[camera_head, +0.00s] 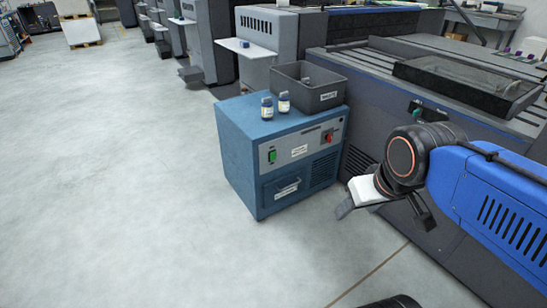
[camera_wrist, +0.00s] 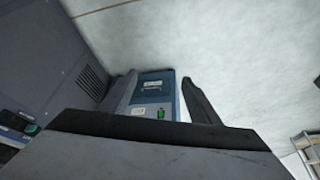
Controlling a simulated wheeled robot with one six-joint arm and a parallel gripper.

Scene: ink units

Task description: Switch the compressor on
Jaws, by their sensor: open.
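A blue cabinet (camera_head: 240,150), which looks like the compressor, stands on the floor beside a large grey machine. Its front panel has a green switch (camera_head: 272,156) at the left and a red knob (camera_head: 328,136) at the right; I cannot tell the switch's position. In the wrist view the cabinet (camera_wrist: 170,78) and green switch (camera_wrist: 161,113) show small and distant between the fingers. My gripper (camera_head: 387,218) is open and empty, right of the cabinet in the head view and apart from it. Its two fingers also show in the wrist view (camera_wrist: 158,84).
Two small capped bottles (camera_head: 267,105) (camera_head: 284,102) and a grey labelled bin (camera_head: 309,87) stand on the cabinet. The grey machine (camera_head: 365,110) with a green control (camera_head: 413,108) rises close behind my arm. The floor left of and before the cabinet is clear.

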